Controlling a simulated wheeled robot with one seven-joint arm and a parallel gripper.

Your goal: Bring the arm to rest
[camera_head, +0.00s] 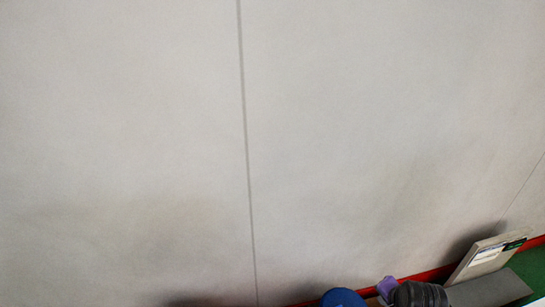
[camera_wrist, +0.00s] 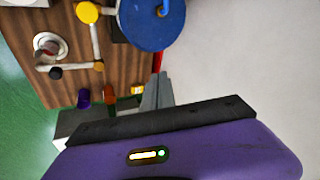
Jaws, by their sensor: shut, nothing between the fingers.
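My gripper (camera_wrist: 157,93) shows in the wrist view, its grey fingers together with nothing between them. Its tips point up the picture, over the edge of a brown wooden table (camera_wrist: 50,17). A large blue round thing (camera_wrist: 150,28) lies just beyond the tips, apart from them as far as I can tell. In the head view I cannot make out my gripper for certain.
The head view is mostly a bare pale wall (camera_head: 130,130). At its lower right are a leaning board (camera_head: 487,257), a dark ribbed thing (camera_head: 420,295) and a blue rounded top (camera_head: 343,298). The wrist view shows a yellow knob (camera_wrist: 87,12) and a small purple thing (camera_wrist: 83,98).

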